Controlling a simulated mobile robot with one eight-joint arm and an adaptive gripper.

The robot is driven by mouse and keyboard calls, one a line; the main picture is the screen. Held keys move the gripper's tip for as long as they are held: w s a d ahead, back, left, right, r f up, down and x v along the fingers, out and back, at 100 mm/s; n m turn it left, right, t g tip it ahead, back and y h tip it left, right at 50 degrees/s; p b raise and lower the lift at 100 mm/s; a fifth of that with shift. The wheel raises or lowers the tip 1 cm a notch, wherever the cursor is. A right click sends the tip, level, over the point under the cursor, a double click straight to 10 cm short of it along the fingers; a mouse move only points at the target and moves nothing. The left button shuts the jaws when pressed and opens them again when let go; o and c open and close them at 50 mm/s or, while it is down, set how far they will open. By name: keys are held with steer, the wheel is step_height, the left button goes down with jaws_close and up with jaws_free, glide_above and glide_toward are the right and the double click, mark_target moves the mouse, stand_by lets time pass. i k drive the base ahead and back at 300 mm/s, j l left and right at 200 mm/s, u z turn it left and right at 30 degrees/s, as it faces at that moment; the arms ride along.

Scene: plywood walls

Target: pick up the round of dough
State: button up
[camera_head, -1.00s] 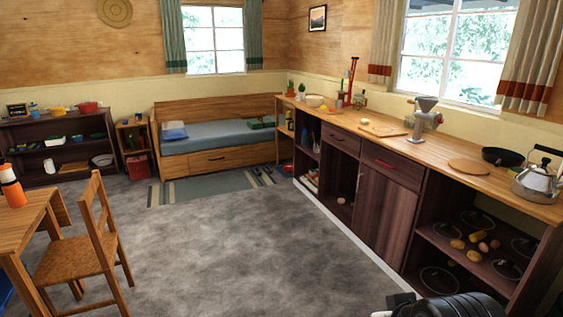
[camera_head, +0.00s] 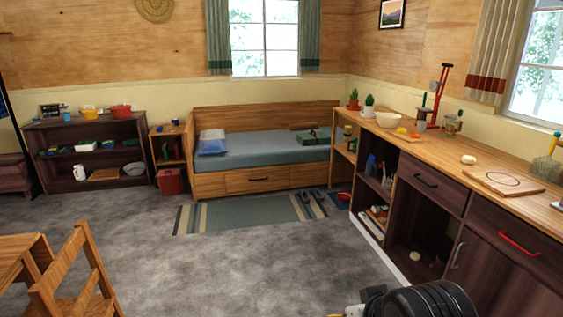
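A small pale round lump (camera_head: 468,159), which looks like the round of dough, lies on the wooden counter (camera_head: 408,146) along the right wall. It sits just left of a pale wooden board (camera_head: 505,183) with a dark ring on it. Another small pale round thing (camera_head: 415,256) is low in the open bay of the cabinet; I cannot tell what it is. A black ribbed part of my arm shows at the bottom right edge, far short of the counter top. My gripper's fingers are not in view.
The dark cabinet (camera_head: 483,230) under the counter has a red-handled drawer. A bowl (camera_head: 388,119), potted cacti and a red stand (camera_head: 440,92) stand farther back. A wooden chair (camera_head: 72,275) is at lower left. The grey floor (camera_head: 250,270) between is clear up to the striped rug (camera_head: 245,213).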

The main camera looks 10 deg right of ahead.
mark_target(467, 160)
steer(key=i+l+z, duration=0.1)
steer(key=i+z, duration=0.2)
steer(key=i, duration=0.15)
steer(key=i+z, duration=0.3)
steer(key=i, duration=0.15)
steer(key=i+j+z, duration=0.25)
steer(key=i, duration=0.15)
steer(key=i+j+z, duration=0.1)
steer(key=i+z, duration=0.2)
steer(key=i, duration=0.15)
steer(key=i+j+z, duration=0.3)
steer(key=i+z, duration=0.45)
steer(key=i+j+z, duration=0.25)
steer(key=i+z, duration=0.2)
steer(key=i+j+z, duration=0.3)
steer(key=z, duration=0.15)
steer(key=i, duration=0.05)
